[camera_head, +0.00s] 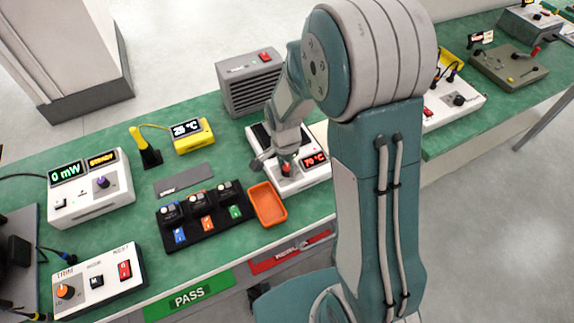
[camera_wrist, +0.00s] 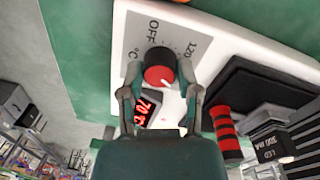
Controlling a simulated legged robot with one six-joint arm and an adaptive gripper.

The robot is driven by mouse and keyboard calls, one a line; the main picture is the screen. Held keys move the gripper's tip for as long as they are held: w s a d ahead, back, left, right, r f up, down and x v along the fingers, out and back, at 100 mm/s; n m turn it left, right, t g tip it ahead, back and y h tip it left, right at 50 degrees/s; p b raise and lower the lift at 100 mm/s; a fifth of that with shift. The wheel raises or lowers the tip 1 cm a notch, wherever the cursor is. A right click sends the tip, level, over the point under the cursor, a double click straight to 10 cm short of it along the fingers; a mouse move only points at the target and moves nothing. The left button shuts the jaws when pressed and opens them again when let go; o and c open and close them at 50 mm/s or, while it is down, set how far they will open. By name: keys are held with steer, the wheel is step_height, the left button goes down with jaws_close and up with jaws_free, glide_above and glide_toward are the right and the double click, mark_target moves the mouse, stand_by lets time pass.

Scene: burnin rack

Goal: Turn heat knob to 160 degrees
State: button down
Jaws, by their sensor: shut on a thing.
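The heat knob (camera_wrist: 159,70) is black with a red cap, on the white hot plate unit (camera_wrist: 210,28). In the wrist view, the dial face around it shows "OFF", "°C" and "120". The unit's red display (camera_wrist: 146,107) is partly covered by my gripper; in the head view the display (camera_head: 315,160) reads 70 °C. My gripper (camera_wrist: 158,86) is shut on the heat knob, with one finger on each side of it. In the head view, my gripper (camera_head: 284,160) is over the unit, and the knob (camera_head: 286,169) shows only as a small red patch.
An orange tray (camera_head: 267,204) and a black holder with several modules (camera_head: 208,238) stand left of the unit. A grey finned box (camera_head: 249,85) stands behind it. In the wrist view, a red-and-black striped part (camera_wrist: 225,130) is close to my right finger.

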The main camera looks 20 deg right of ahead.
mark_target(284, 166)
steer(key=shift+m, duration=0.8)
steer(key=shift+c, duration=1.5)
jaws_free()
steer(key=shift+a, duration=0.1)
step_height(284, 166, up, 12)
steer(key=shift+w+a, duration=0.2)
steer(key=shift+w, duration=0.15)
steer(key=shift+f, duration=0.1)
